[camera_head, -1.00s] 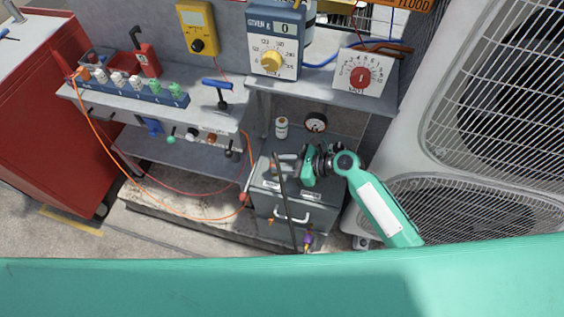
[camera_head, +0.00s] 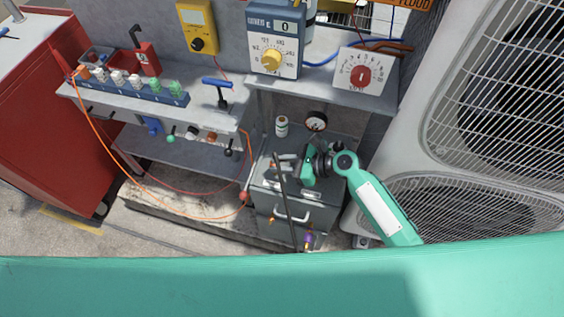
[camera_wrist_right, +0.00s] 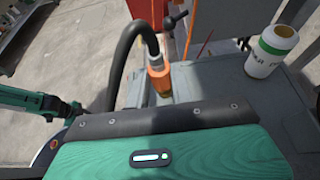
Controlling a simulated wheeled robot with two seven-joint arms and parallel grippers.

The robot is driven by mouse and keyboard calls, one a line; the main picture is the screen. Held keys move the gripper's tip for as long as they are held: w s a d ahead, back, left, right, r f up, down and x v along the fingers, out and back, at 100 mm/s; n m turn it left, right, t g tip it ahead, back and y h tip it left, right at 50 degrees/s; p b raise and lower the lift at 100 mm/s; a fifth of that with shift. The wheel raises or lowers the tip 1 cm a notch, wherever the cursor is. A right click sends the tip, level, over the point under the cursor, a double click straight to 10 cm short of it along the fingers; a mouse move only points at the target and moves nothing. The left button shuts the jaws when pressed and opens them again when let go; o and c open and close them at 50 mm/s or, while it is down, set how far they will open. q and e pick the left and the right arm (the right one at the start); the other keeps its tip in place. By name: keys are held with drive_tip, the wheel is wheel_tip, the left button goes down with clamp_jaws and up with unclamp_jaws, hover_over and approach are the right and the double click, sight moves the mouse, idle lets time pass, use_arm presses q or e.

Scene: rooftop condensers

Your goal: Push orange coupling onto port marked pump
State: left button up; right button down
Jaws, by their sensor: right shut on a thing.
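My right gripper (camera_head: 287,160) reaches in from the right above the top of the grey cabinet (camera_head: 325,180). It is shut on the orange coupling (camera_wrist_right: 160,78), which sits at the end of a bent black hose. In the right wrist view the coupling points down just beyond the gripper's dark edge, and the fingertips are hidden. In the head view the black hose (camera_head: 287,205) hangs down across the cabinet front. No port marked pump can be read in either view. My left gripper is not in view.
A white bottle with a green band (camera_head: 281,126) and a round gauge (camera_head: 316,121) stand behind the gripper. A shelf (camera_head: 215,118) with several coloured fittings is to the left. A large condenser unit (camera_head: 405,130) closes off the right side. An orange cable (camera_head: 110,150) loops at left.

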drive_tip(key=shift+f, duration=0.15)
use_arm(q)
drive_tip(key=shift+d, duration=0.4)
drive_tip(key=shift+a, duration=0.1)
use_arm(e)
drive_tip(key=shift+f, duration=0.1)
drive_tip(key=c, duration=1.1)
unclamp_jaws()
drive_tip(key=shift+f, duration=0.1)
drive_tip(key=shift+c, duration=0.2)
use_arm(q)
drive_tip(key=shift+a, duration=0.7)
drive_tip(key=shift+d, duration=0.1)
